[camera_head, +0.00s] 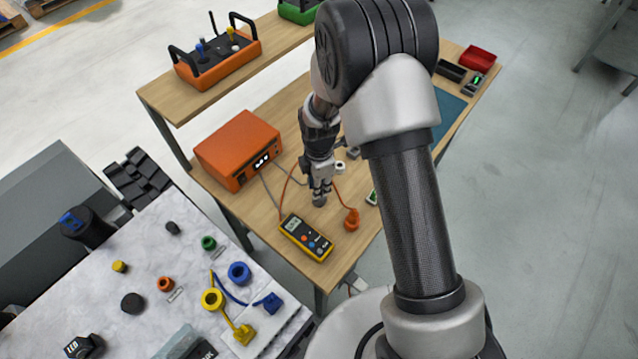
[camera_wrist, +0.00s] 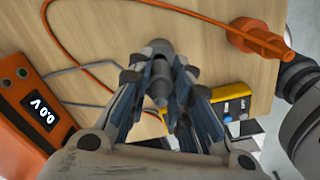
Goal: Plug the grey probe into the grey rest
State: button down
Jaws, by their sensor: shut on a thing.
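My gripper (camera_head: 320,190) hangs over the wooden bench, between the orange meter box and the orange plug. In the wrist view its fingers (camera_wrist: 160,72) are closed around a grey, cone-ended piece, which looks like the grey probe (camera_wrist: 160,86). The fingers cover much of it. A grey rounded end (camera_head: 319,200) shows just below the fingers in the head view. I cannot make out the grey rest for certain, nor whether the probe touches anything beneath.
An orange box (camera_head: 238,148) with a display stands left of my gripper. A yellow multimeter (camera_head: 306,238) lies in front, an orange plug (camera_head: 352,220) with its cable to the right. Grey and orange cables cross the bench. A marble-topped table (camera_head: 60,285) holds coloured rings.

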jog(key=shift+f+b, duration=0.85)
jog(key=shift+f, duration=0.35)
jog(key=c, duration=1.4)
grip_release()
jog(key=shift+r, duration=0.1)
notch_tip(320, 180, up, 12)
jog(key=shift+f, duration=0.1)
